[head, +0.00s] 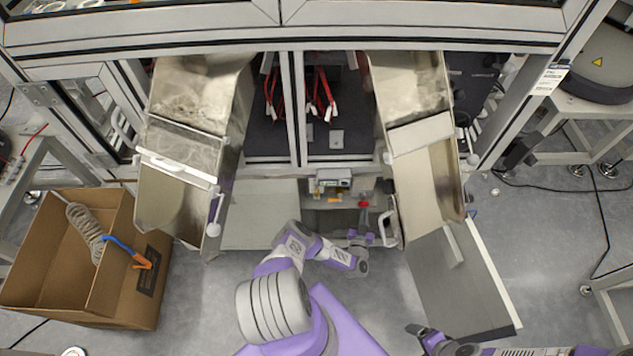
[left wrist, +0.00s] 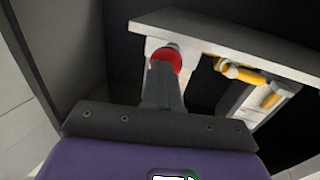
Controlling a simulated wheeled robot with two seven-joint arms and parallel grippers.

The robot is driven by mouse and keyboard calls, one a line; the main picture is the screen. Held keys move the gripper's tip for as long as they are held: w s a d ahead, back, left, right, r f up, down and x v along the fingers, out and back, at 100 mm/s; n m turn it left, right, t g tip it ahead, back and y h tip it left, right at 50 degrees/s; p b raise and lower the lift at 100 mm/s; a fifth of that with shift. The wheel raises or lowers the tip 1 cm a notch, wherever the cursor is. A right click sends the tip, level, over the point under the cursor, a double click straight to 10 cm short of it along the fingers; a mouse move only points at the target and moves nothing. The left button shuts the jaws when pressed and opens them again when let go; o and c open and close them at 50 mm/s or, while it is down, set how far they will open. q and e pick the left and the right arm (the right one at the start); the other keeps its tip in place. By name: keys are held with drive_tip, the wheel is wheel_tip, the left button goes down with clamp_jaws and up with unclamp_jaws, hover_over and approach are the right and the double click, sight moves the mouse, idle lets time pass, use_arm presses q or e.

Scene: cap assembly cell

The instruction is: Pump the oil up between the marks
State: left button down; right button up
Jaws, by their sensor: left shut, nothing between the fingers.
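A red round knob (head: 363,204) shows in the low opening between the two metal chutes. In the left wrist view the red knob (left wrist: 166,58) sits at a grey plate's edge, just beyond my fingertips and partly covered by them. My left gripper (head: 361,226) reaches up to the opening from below. Its fingers (left wrist: 161,72) are shut with nothing between them. I cannot tell whether they touch the knob. My right gripper (head: 415,328) is at the lower right, away from the opening; its finger gap is unclear. I cannot make out the oil level or its marks.
Metal chutes (head: 185,130) and (head: 425,175) flank the opening. Yellow fittings (left wrist: 238,71) sit right of the knob. A grey panel (head: 262,212) lies left of the opening. A cardboard box (head: 125,300) with a coiled hose stands at the left.

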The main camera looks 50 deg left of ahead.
idle(1.7)
idle(0.3)
use_arm(q)
drive_tip(key=shift+a, duration=0.1)
